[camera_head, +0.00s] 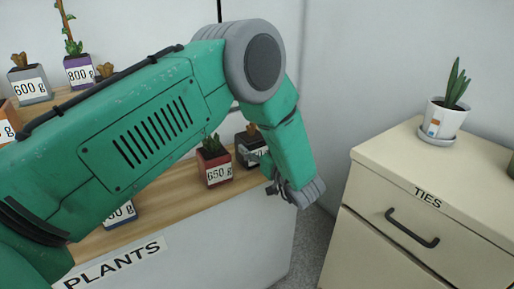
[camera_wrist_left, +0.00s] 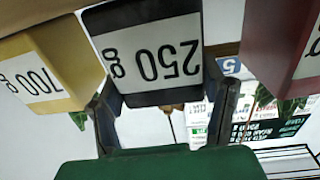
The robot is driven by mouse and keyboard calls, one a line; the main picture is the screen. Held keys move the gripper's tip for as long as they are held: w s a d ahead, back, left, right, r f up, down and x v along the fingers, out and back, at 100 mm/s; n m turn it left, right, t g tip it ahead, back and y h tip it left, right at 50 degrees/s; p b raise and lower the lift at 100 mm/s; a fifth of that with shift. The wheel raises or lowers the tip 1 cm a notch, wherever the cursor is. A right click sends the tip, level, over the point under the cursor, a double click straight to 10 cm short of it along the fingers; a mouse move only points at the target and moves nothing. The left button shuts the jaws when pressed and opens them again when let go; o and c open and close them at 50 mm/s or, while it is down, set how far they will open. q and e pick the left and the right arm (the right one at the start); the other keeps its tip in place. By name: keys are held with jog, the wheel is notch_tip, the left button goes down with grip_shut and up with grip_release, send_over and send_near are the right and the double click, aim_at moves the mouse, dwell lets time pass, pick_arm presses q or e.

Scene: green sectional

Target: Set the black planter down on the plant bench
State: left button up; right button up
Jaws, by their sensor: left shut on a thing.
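The black planter (camera_head: 246,156) is at the right end of the plant bench (camera_head: 172,196), a wooden top over a white front marked PLANTS. My left gripper (camera_head: 270,170) is at its right side. In the left wrist view the black planter (camera_wrist_left: 150,55), labelled 250 g and seen upside down, sits between the two fingers, which are shut on it. In the head view its label is partly hidden. I cannot tell whether its base touches the bench top. My right gripper is not in view.
A dark red planter (camera_head: 215,165) marked 650 g stands just left of the black one. A yellow planter (camera_wrist_left: 50,65) marked 700 g is close by in the wrist view. A cream drawer cabinet (camera_head: 430,190) with a white potted plant (camera_head: 445,115) stands right.

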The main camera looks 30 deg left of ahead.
pick_arm(q)
jog(key=shift+f, duration=0.15)
jog(key=o, duration=1.4)
jog(key=shift+c, duration=0.2)
